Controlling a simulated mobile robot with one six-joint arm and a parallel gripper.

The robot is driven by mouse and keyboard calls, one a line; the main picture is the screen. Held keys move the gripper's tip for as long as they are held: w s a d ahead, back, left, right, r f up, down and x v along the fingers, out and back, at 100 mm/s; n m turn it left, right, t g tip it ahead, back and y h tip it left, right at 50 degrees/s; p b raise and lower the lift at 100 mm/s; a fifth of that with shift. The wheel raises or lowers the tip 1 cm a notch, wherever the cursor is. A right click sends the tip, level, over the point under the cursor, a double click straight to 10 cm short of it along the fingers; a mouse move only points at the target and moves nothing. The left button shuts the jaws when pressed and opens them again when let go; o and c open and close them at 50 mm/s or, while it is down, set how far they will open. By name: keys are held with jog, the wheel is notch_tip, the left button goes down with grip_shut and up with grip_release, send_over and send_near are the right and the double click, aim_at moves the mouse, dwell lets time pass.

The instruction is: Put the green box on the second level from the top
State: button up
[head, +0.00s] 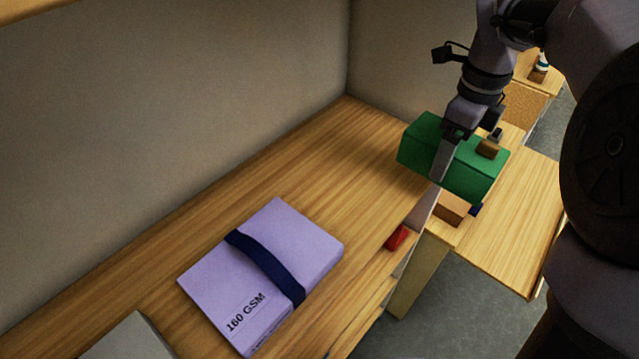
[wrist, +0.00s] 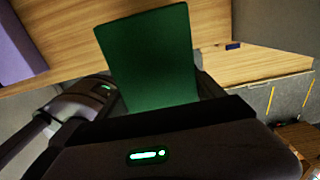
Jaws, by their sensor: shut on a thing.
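The green box (head: 419,143) is in my gripper (head: 468,160), which is shut on it with a finger on each side. The box is tilted and seems held above the right end of a wooden shelf board (head: 345,160). In the wrist view the green box (wrist: 155,58) stands out in front of my gripper, its lower part hidden by the gripper body. Which level this board is cannot be told from these frames.
A lilac paper pack (head: 215,285) with a dark band lies on the board. A red object (head: 397,237) lies near the board's front edge. A grey item (head: 128,340) is at the lower left. Bare board lies between the pack and the box. A lower wooden surface (head: 505,235) is at right.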

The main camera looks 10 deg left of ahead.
jog(key=a, duration=0.4)
jog(key=w+a, duration=0.1)
jog(key=a, duration=0.4)
jog(key=a+f, duration=0.1)
jog(key=a, duration=0.3)
jog(key=shift+w+a+f, duration=0.1)
jog(key=shift+w+a, duration=0.15)
jog(key=f, duration=0.3)
jog(key=shift+d+f, duration=0.1)
jog(key=shift+d, duration=0.1)
jog(key=shift+d+f+b, duration=0.1)
jog(key=shift+f+b, duration=0.45)
jog(key=shift+b, duration=0.05)
jog(key=o, duration=1.5)
jog(key=shift+s, duration=0.1)
jog(key=shift+c, duration=0.2)
